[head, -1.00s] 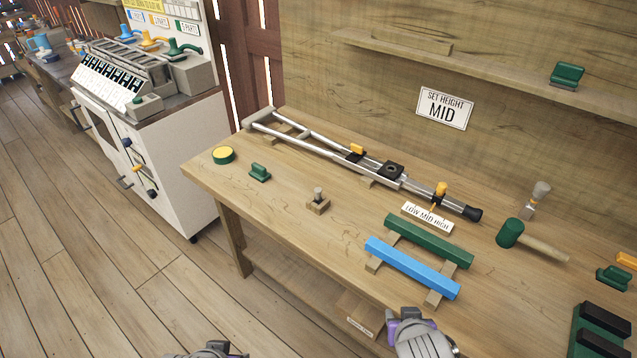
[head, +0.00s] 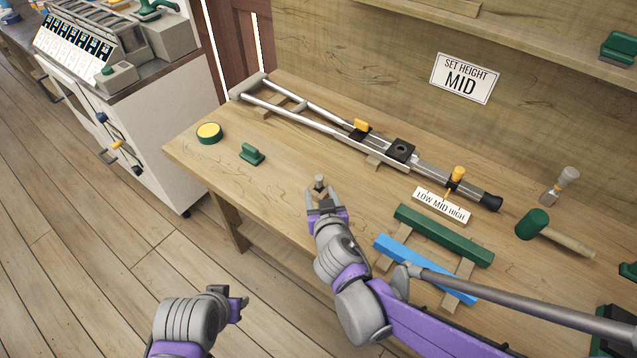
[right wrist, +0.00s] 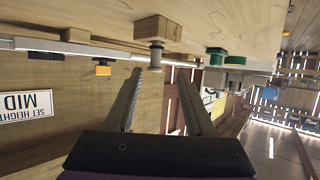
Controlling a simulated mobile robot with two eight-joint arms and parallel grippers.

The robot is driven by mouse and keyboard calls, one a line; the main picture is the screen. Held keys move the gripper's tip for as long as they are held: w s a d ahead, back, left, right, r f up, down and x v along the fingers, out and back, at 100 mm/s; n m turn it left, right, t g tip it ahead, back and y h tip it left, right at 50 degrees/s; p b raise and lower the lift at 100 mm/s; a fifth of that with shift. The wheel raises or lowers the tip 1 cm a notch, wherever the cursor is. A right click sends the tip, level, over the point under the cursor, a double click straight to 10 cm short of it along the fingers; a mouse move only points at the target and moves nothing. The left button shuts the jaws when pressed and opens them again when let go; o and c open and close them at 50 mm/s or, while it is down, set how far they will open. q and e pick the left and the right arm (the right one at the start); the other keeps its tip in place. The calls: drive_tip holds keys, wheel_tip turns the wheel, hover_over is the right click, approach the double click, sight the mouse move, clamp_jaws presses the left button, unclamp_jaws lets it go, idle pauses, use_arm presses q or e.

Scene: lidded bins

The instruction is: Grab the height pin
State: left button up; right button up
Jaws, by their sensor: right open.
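A short grey pin (head: 319,182) stands upright in a small wooden block on the bench. In the right wrist view the grey pin (right wrist: 156,55) hangs upside down from its block (right wrist: 158,27), between and just beyond the fingertips. My right gripper (head: 325,197) is open and empty, close to the pin, its fingers partly hiding the block. It also shows in the right wrist view (right wrist: 163,80). A yellow-topped pin (head: 457,175) stands on the crutch (head: 345,140), by the LOW MID HIGH label (head: 441,205). My left gripper (head: 240,303) is low, off the bench's front, its jaw opening unclear.
A green bar (head: 443,236) and a blue bar (head: 400,256) lie right of my right gripper. A green mallet (head: 533,223) is farther right. A green handle (head: 252,154) and yellow-topped green disc (head: 209,133) sit left. A SET HEIGHT MID sign (head: 465,78) hangs behind.

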sight(320, 183)
drive_tip(key=x, duration=0.5)
drive_tip(key=b+x, duration=0.1)
drive_tip(key=x, duration=0.1)
drive_tip(key=shift+w+d+f, duration=0.15)
drive_tip(key=shift+d+f, duration=0.05)
drive_tip(key=shift+d, duration=0.2)
clamp_jaws()
